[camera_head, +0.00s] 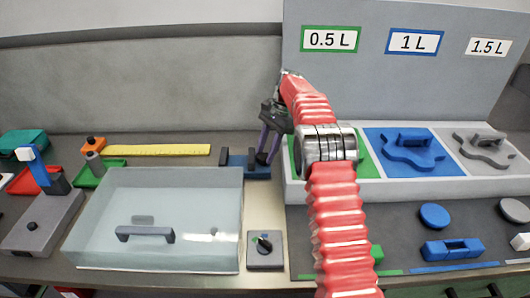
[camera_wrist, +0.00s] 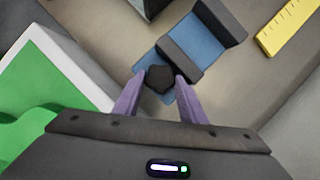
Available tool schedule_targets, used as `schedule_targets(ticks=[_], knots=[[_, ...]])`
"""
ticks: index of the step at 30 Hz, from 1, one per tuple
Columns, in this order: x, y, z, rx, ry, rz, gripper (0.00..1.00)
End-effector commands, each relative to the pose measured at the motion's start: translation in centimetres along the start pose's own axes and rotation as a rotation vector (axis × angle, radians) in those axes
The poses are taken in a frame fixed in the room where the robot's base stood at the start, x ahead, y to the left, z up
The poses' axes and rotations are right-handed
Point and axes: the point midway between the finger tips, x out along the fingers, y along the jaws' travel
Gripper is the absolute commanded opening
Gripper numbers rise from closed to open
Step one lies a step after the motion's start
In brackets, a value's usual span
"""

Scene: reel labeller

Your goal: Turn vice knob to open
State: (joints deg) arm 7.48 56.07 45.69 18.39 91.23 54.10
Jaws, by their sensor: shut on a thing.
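The vice, blue with two dark jaws, stands at the back of the bench left of the labelled panel in the head view (camera_head: 238,160). In the wrist view the vice (camera_wrist: 202,40) shows a wide blue gap between its jaws. Its dark faceted knob (camera_wrist: 160,79) lies at the near end. My gripper's purple fingers (camera_wrist: 160,76) are on both sides of the knob and closed on it. In the head view my gripper (camera_head: 264,157) reaches down at the right end of the vice, and its fingers largely hide the knob.
A yellow ruler (camera_head: 160,150) lies left of the vice. A clear-lidded box (camera_head: 160,215) stands in front. The white-rimmed tray with the green compartment (camera_wrist: 75,65) is close beside my gripper. Blue (camera_head: 410,150) and grey (camera_head: 485,145) compartments lie to the right.

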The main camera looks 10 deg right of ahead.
Motion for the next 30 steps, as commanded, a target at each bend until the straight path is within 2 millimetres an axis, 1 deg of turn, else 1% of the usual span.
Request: schedule_targets(ticks=[3,9,30], knots=[[-0.06,-0.26,0.08,-0.061,0.002,0.02,0.15],[0.02,-0.31,0.33,-0.118,-0.002,0.045,0.15],[0.38,-0.3,0.78,-0.133,-0.012,0.058,0.15]])
